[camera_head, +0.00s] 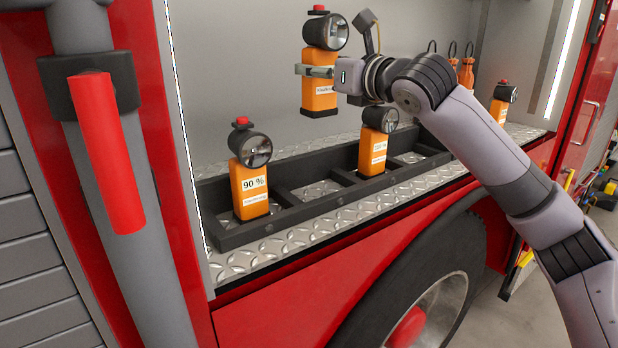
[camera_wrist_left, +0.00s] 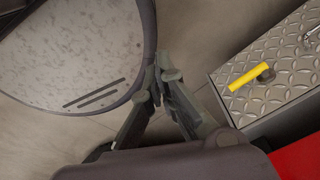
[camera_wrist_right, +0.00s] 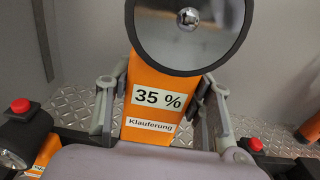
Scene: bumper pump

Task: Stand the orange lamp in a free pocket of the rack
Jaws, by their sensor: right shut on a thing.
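The orange lamp (camera_head: 319,95) is upright in my right gripper (camera_head: 318,72), held above the black rack (camera_head: 290,216). In the right wrist view, the same lamp (camera_wrist_right: 150,115) carries a "35 %" label, and the fingers close on its sides. One standing lamp (camera_head: 249,188), marked 90 %, fills the rack's left pocket. Another lamp (camera_head: 373,152) stands further along. The pocket between them (camera_head: 312,190) is empty, and so is the one right of the second lamp (camera_head: 410,159). My arm hides the rack's right part. My left gripper (camera_wrist_left: 163,72) is empty, its fingertips together.
The rack sits on a tread-plate shelf (camera_head: 300,241) inside a red vehicle's compartment. A further orange lamp (camera_head: 501,102) and several small orange items (camera_head: 466,72) stand to the right. A yellow-handled thing (camera_wrist_left: 250,77) lies on tread plate beside my left gripper.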

